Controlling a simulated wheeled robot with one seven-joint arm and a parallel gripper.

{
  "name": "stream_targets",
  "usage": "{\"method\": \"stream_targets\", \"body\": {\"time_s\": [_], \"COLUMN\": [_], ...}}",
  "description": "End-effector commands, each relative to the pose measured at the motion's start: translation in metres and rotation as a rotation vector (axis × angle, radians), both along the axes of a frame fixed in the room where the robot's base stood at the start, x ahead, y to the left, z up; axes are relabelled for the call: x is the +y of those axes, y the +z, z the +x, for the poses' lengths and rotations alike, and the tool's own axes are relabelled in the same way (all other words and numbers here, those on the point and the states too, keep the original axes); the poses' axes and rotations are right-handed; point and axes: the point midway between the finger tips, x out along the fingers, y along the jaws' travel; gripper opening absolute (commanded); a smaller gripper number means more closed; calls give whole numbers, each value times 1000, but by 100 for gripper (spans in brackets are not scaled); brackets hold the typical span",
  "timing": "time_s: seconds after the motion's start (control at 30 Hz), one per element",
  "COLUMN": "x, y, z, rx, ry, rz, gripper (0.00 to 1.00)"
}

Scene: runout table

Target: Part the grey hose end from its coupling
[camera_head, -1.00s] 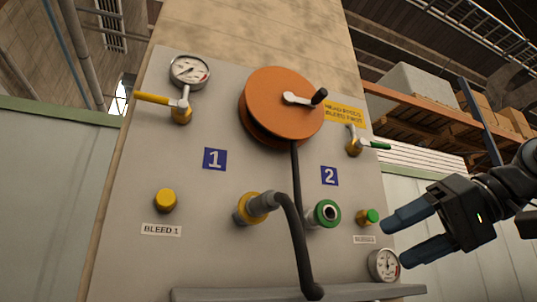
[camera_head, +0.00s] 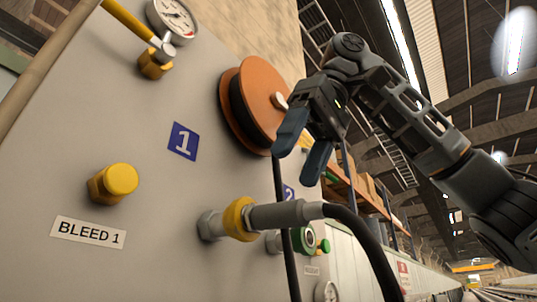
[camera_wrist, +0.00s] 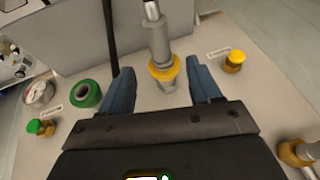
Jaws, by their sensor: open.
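The grey hose end (camera_head: 285,214) is seated in a coupling with a yellow collar (camera_head: 238,218) on the panel, below the blue 1 label. A black hose (camera_head: 368,245) runs from its outer end. My gripper (camera_head: 302,165) is open and empty, above and to the right of the hose end, apart from it in the head view. In the wrist view the open fingers (camera_wrist: 158,88) are at either side of the yellow collar (camera_wrist: 165,68), with the grey hose end (camera_wrist: 158,36) beyond. Contact cannot be told.
The yellow BLEED 1 knob (camera_head: 114,182) and a gauge with a yellow-handled valve (camera_head: 150,62) are at left. An orange reel (camera_head: 262,92) hangs above, its dark line (camera_head: 282,205) passing near the coupling. A green-ringed port (camera_head: 309,240) is beyond it.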

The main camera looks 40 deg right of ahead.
Motion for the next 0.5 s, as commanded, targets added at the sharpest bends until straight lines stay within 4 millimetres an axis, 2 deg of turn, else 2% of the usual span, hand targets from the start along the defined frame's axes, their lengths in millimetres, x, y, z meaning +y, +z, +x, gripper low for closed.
{"method": "stream_targets", "body": {"time_s": [0.5], "x": [20], "y": [-58], "z": [19], "rx": [1], "ry": [-1], "rz": [-1], "gripper": [63]}}
